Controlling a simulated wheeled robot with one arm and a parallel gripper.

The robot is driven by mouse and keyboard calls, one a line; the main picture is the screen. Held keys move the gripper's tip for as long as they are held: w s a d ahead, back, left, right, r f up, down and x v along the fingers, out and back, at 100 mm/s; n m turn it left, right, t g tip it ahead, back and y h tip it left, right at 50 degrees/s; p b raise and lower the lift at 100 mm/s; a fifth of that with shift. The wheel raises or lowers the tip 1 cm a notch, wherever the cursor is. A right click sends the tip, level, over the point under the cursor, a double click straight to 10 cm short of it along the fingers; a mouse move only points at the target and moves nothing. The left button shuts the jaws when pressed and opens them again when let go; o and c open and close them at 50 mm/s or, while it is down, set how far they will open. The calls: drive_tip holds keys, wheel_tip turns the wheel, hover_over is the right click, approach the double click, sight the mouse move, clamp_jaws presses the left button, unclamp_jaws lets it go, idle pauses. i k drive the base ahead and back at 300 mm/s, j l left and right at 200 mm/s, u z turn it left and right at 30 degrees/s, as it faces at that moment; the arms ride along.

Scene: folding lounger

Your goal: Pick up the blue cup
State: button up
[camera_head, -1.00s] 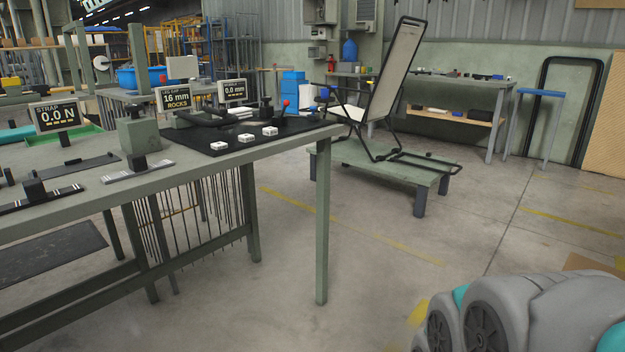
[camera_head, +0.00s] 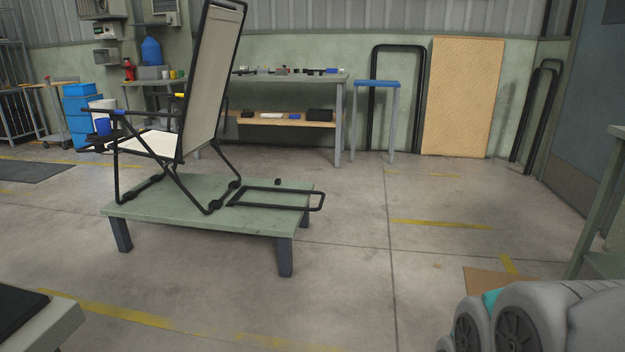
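A small blue object that looks like the blue cup (camera_head: 103,127) shows at the left, by the front end of the folding lounger's armrest. It appears upright, and I cannot tell exactly what it rests on. The folding lounger (camera_head: 212,80) has a black frame and a tall, raised beige back. It stands on a low green platform (camera_head: 255,221). My gripper is out of view; only a grey and teal part of my body shows at the lower right.
Blue drawers (camera_head: 80,117) and a bench (camera_head: 290,78) with small items stand behind the lounger. A blue stool (camera_head: 377,84) stands right of the bench. A table corner (camera_head: 45,325) is at lower left.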

sight(103, 126)
drive_tip(key=i+u, duration=0.25)
drive_tip(key=i, duration=0.25)
drive_tip(key=i+l+u, duration=0.15)
drive_tip(key=i+u, duration=0.15)
drive_tip(key=i, duration=0.25)
drive_tip(key=i+l+u, duration=0.25)
drive_tip(key=i, duration=0.25)
drive_tip(key=i+j+u, duration=0.2)
drive_tip(key=u, duration=0.2)
drive_tip(key=i+j+u, duration=0.1)
drive_tip(key=i+u, duration=1)
drive_tip(key=u, duration=0.15)
